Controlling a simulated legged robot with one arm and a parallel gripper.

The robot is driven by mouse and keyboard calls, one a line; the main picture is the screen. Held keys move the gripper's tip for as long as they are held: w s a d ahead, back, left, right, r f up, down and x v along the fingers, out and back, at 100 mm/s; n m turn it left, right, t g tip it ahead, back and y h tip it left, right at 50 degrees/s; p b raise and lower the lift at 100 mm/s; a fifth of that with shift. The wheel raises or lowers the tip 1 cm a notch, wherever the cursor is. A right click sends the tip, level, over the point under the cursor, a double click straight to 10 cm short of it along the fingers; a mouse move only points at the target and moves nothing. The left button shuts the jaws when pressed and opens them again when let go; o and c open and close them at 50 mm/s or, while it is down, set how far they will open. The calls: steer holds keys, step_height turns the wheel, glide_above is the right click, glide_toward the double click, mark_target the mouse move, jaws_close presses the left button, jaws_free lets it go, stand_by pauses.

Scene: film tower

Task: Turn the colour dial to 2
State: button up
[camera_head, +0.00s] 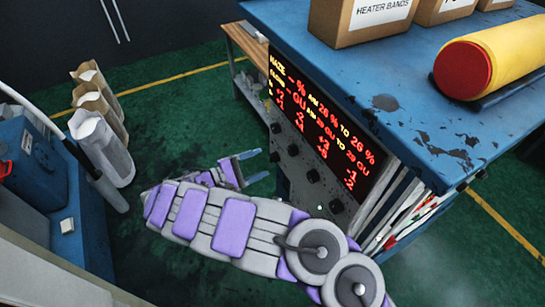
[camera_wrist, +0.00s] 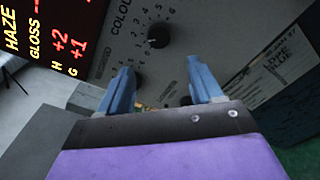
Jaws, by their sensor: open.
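The colour dial (camera_wrist: 158,37) is a small black knob on a grey panel, with "COLOUR" lettering and a printed number scale around it. In the wrist view it sits beyond and above my fingertips, apart from them. A small pale mark shows on its left side; I cannot tell its exact setting. My gripper (camera_wrist: 163,72) has two blue fingers, spread apart with nothing between them. In the head view my gripper (camera_head: 254,166) is just left of the panel (camera_head: 302,165), which carries several black knobs; I cannot tell which is the colour dial.
A display (camera_head: 325,120) with red and yellow text is above the knobs. A blue-topped cabinet (camera_head: 420,90) carries boxes and a yellow roll (camera_head: 495,62). Papers (camera_head: 400,210) are racked at the cabinet's side.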

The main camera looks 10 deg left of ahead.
steer(key=v, duration=0.8)
